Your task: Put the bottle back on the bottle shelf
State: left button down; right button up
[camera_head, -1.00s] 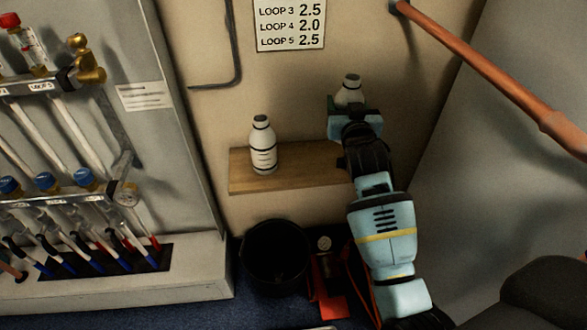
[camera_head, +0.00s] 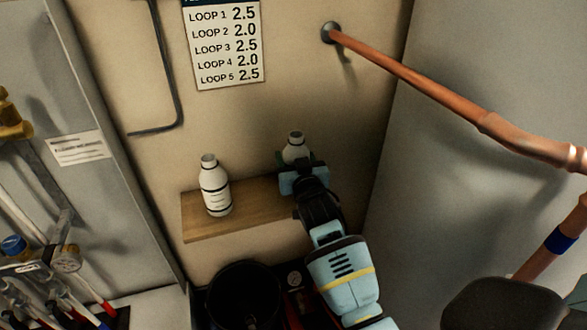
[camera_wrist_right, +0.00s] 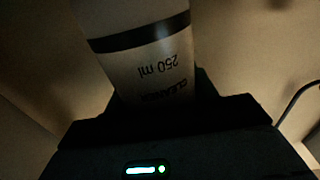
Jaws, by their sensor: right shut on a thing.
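A white bottle (camera_head: 295,147) shows behind my right gripper (camera_head: 298,165) in the head view, with only its top visible. The gripper is shut on it, at the right end of the wooden shelf (camera_head: 240,222). In the right wrist view the bottle (camera_wrist_right: 145,55) fills the space at the jaws, with a dark band and "250 ml" and "CLEANER" lettering. I cannot tell whether its base touches the shelf. A second white bottle (camera_head: 215,188) stands upright on the left part of the shelf. My left gripper is not in view.
A black bucket (camera_head: 245,297) is below the shelf. A copper pipe (camera_head: 430,88) runs from the wall at upper right. A manifold cabinet (camera_head: 50,215) stands at left. A loop chart (camera_head: 227,45) hangs above the shelf. Bare shelf lies between the bottles.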

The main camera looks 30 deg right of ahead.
notch_tip(320, 180, down, 3)
jog(key=shift+r+b, duration=0.1)
jog(key=shift+b, duration=0.3)
jog(key=shift+f, duration=0.2)
jog(key=o, duration=1.1)
jog(key=shift+c, duration=0.2)
jog(key=shift+r, duration=0.1)
